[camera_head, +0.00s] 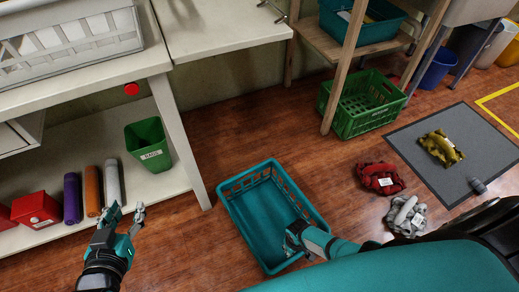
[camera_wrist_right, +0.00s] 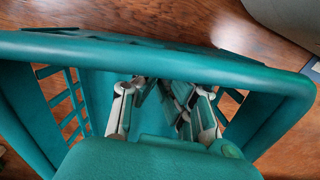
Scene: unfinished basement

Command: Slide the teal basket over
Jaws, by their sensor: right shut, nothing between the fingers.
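The teal basket (camera_head: 257,222) stands on the wooden floor in the middle of the head view. It is empty, with slotted side walls. My right gripper (camera_head: 291,238) is at its near right side, with the fingers inside the basket's outline. In the right wrist view the basket's rim (camera_wrist_right: 160,58) crosses the picture and my right gripper's fingers (camera_wrist_right: 163,95) show below it, shut with nothing between them. I cannot tell whether they touch the wall. My left gripper (camera_head: 126,210) is open and empty, left of the basket and apart from it.
A white shelf unit (camera_head: 190,165) with a green bin (camera_head: 148,144) stands left. A green crate (camera_head: 362,104) is beyond the basket under a wooden rack. Red (camera_head: 380,178) and grey (camera_head: 407,215) bundles lie right, near a grey mat (camera_head: 450,180). Bare floor surrounds the basket.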

